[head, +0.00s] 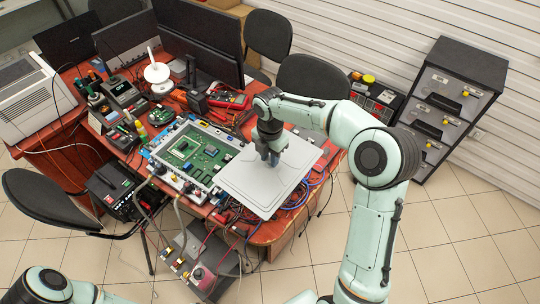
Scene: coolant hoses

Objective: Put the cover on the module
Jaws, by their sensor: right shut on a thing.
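The module (186,152) is an open metal-framed tray with a green circuit board inside, lying on the red-brown desk. Its board is uncovered. The cover (262,190) is a flat light-grey plate just right of the module, over the desk's right end. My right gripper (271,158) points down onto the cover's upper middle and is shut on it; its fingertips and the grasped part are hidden. I cannot tell whether the cover touches the desk or is slightly raised. Of my left arm, only a part shows at the bottom left; its gripper is out of view.
Cables and hoses (240,222) crowd the desk's front edge below the cover. Monitors (200,40) and tools stand at the back. A black power unit (113,190) is left of the module. A drawer cabinet (452,105) stands at right. Chairs surround the desk.

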